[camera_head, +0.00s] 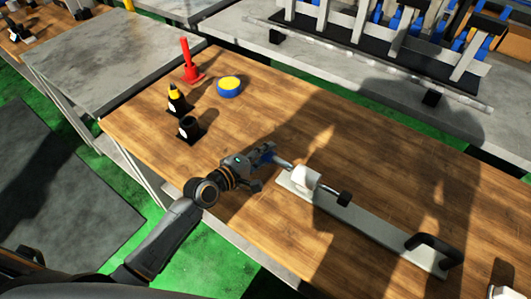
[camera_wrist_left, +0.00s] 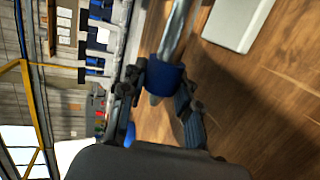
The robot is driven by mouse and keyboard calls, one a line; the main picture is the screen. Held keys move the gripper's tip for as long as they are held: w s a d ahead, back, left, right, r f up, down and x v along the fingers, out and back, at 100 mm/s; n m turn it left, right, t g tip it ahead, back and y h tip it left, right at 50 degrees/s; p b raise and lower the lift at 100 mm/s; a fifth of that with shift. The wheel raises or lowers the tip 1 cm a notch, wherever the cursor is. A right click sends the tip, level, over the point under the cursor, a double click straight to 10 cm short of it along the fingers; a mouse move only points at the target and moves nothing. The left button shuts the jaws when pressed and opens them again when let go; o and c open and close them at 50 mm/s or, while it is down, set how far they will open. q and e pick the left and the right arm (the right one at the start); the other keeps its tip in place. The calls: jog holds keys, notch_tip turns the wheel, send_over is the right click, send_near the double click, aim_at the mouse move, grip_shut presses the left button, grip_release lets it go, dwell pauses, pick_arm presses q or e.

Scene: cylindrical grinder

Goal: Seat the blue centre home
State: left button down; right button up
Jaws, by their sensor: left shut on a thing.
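My left gripper (camera_head: 264,158) is shut on the blue centre (camera_head: 268,154), just off the upper-left end of a pale base plate (camera_head: 385,231). In the left wrist view the blue collar of the centre (camera_wrist_left: 166,77) sits between the fingers (camera_wrist_left: 160,92), and its silver shaft runs up out of frame. In the head view the silver end points right toward a white block (camera_head: 306,177) on the plate. I cannot tell whether it touches or enters the block. A dark-ended rod (camera_head: 344,198) sticks out of the block's far side. My right gripper is not visible.
A black handle (camera_head: 435,245) stands at the plate's lower-right end. A blue-and-yellow disc (camera_head: 229,87), a red post (camera_head: 188,62), a yellow-tipped black cone (camera_head: 176,100) and a black holder (camera_head: 190,128) stand farther back on the wooden table (camera_head: 300,110). The table's middle is clear.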

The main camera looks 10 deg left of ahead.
aim_at(287, 166)
pick_arm(q)
jog(key=shift+r, duration=0.15)
dwell(0.8)
jog(key=shift+s+d+p, duration=0.2)
jog(key=shift+d+p, duration=0.25)
jog(key=shift+d, duration=0.05)
jog(key=shift+s+d+p, duration=0.2)
jog(key=shift+d+p, duration=0.25)
jog(key=shift+d, duration=0.05)
jog(key=shift+s+d+p, duration=0.35)
jog(key=shift+d+p, duration=0.05)
jog(key=shift+d, duration=0.4)
jog(key=shift+s+d+p, duration=0.3)
jog(key=shift+d+p, duration=0.15)
jog(key=shift+d, duration=0.35)
jog(key=shift+s+d+p, duration=0.35)
jog(key=shift+d+p, duration=0.05)
jog(key=shift+d, duration=0.4)
jog(key=c, duration=0.9)
grip_release()
jog(key=shift+s+a, duration=0.1)
jog(key=shift+s, duration=0.1)
jog(key=v, duration=1.1)
jog(key=shift+s+a, duration=0.15)
jog(key=shift+s, duration=0.1)
